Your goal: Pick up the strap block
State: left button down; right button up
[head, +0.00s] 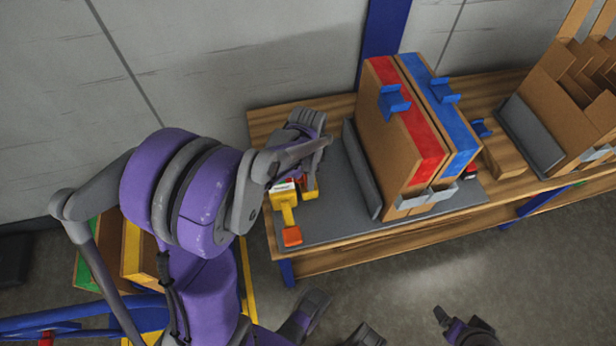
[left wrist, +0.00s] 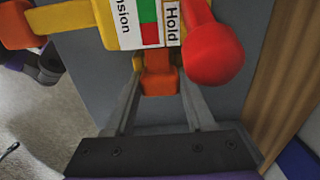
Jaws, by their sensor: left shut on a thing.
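The strap block is a yellow piece with orange ends, on the grey mat at the left part of the workbench in the head view (head: 287,212). In the left wrist view its yellow body (left wrist: 108,25) carries a white label reading "Hold" and part of a second word, with green and red patches. A red round knob (left wrist: 212,55) sticks up beside the label. My left gripper (left wrist: 160,88) is shut on the block, its fingers either side of an orange part. In the head view the purple arm partly hides the block.
Two upright cardboard boxes, one with a red band (head: 408,125) and one with a blue band (head: 452,120), stand right of the block. A grey upright plate (head: 362,170) lies between. A cardboard sorter (head: 560,100) is further right. Open floor (head: 400,275) lies before the bench.

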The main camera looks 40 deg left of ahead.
pick_arm(q)
notch_tip(320, 180, up, 10)
jog(key=shift+r+p, duration=0.1)
jog(key=shift+p, duration=1.05)
jog(key=c, duration=0.8)
grip_release()
jog(key=c, duration=0.5)
